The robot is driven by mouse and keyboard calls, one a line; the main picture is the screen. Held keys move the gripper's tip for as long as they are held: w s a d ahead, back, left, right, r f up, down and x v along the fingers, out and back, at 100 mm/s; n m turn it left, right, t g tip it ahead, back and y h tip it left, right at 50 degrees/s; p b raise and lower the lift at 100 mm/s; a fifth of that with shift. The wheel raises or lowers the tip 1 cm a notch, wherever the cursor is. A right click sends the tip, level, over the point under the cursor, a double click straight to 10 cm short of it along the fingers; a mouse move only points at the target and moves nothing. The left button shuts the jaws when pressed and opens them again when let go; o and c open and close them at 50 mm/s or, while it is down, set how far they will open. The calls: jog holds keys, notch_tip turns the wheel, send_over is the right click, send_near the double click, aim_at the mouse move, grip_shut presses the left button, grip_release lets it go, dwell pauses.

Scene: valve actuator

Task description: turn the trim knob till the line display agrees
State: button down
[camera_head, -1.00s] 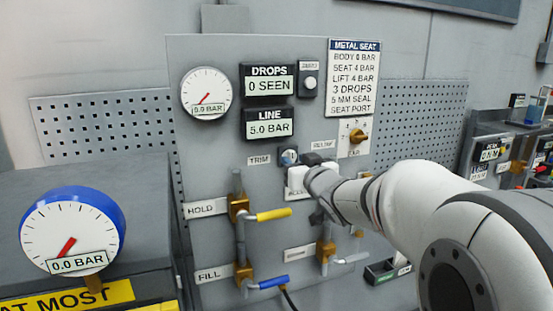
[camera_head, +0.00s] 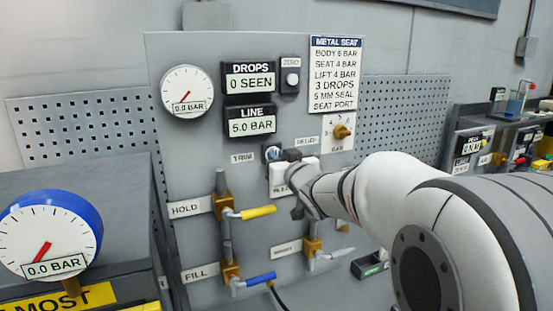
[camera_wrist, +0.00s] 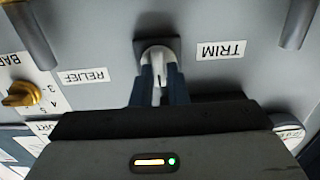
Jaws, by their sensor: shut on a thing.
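The trim knob (camera_head: 271,153) is a small knob on the grey panel beside the TRIM label (camera_head: 243,157). The line display (camera_head: 250,122) reads 5.0 BAR. The metal seat card (camera_head: 335,75) lists SEAT 4 BAR and LIFT 4 BAR; its body figure is hard to read.
The drops display (camera_head: 250,78) reads 0 SEEN. The panel gauge (camera_head: 186,92) and the blue-rimmed gauge (camera_head: 45,236) read 0.0 BAR. A yellow hold lever (camera_head: 258,212) and blue fill lever (camera_head: 260,279) stick out below. The brass relief knob (camera_head: 341,131) is at right.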

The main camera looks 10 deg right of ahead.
jog(key=shift+a+f+n+b, duration=0.1)
jog(key=shift+n+b, duration=2.45)
jog(key=shift+n, duration=0.5)
jog(key=shift+f+n+b, duration=0.1)
jog(key=shift+n+b, duration=2.45)
jog(key=shift+n, duration=0.5)
jog(key=c, duration=1.5)
grip_release()
jog(key=shift+o, duration=0.2)
jog(key=shift+r, duration=0.1)
jog(key=shift+s, duration=0.15)
